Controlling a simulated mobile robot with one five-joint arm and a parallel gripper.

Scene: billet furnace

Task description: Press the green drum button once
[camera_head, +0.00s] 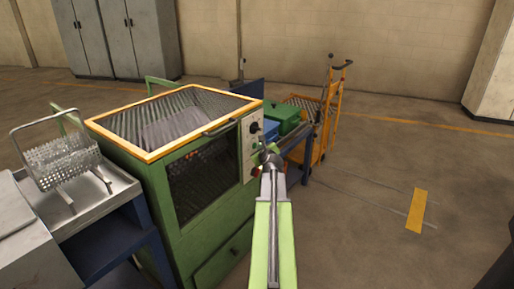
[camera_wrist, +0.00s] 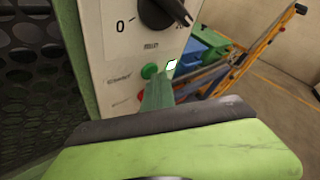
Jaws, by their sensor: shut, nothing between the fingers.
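The green button (camera_wrist: 149,71) sits on the pale control panel (camera_wrist: 115,45), below a black rotary knob (camera_wrist: 160,12). In the wrist view my gripper (camera_wrist: 158,82) is shut and empty. Its tip overlaps the lower right edge of the green button; I cannot tell whether it touches. A red button (camera_wrist: 141,96) below is partly hidden behind the fingers. A small bright square with a green rim (camera_wrist: 171,64) is right of the green button. In the head view my gripper (camera_head: 270,155) is in front of the panel (camera_head: 251,132) on the green machine (camera_head: 205,235).
The machine has an orange-rimmed mesh top (camera_head: 150,157). A perforated basket (camera_head: 62,158) stands on a metal tray at left. A green box (camera_head: 287,120) and an orange trolley (camera_head: 328,115) stand beyond the panel. The floor at right is clear.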

